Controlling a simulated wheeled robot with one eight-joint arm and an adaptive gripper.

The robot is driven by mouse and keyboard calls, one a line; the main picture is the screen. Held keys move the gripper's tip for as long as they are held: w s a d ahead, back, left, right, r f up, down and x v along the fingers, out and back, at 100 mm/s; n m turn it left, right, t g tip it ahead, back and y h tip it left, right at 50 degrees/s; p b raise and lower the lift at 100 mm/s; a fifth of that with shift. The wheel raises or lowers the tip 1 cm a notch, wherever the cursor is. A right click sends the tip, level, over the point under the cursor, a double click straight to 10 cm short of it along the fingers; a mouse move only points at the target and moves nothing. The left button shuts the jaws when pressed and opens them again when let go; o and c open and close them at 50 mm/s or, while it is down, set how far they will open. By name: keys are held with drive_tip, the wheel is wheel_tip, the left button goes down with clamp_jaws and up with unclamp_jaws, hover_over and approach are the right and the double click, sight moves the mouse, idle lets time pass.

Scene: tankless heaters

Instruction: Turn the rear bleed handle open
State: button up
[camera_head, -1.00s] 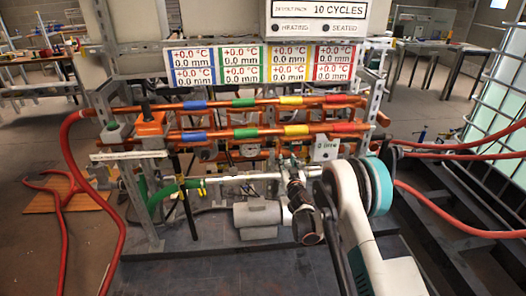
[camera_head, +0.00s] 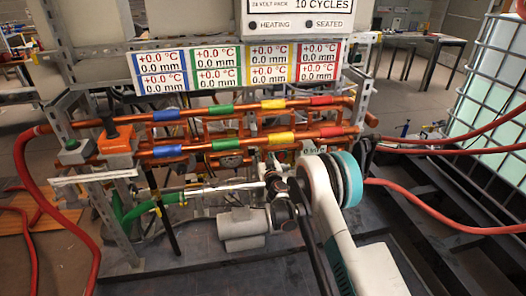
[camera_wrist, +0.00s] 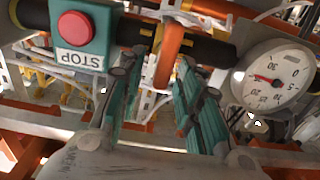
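In the wrist view my gripper (camera_wrist: 160,95) has two green fingers set wide apart, with a gap between them. An orange upright bar (camera_wrist: 167,55) shows in that gap, beyond or between the fingertips; contact cannot be made out. I cannot tell whether this bar is the rear bleed handle. In the head view my white and teal arm reaches to the right part of the copper pipe rig (camera_head: 220,150), and the fingertips are hidden there. An orange box with a black lever (camera_head: 108,122) stands at the rig's left end.
In the wrist view a red STOP button (camera_wrist: 76,28) is left of the fingers and a round gauge (camera_wrist: 275,80) is right. A grey motor-like cylinder (camera_head: 241,228) lies low on the rig. Red hoses (camera_head: 450,150) run at right, near a caged tank (camera_head: 495,85).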

drive_tip(key=shift+w, duration=0.15)
drive_tip(key=shift+c, duration=0.4)
clamp_jaws()
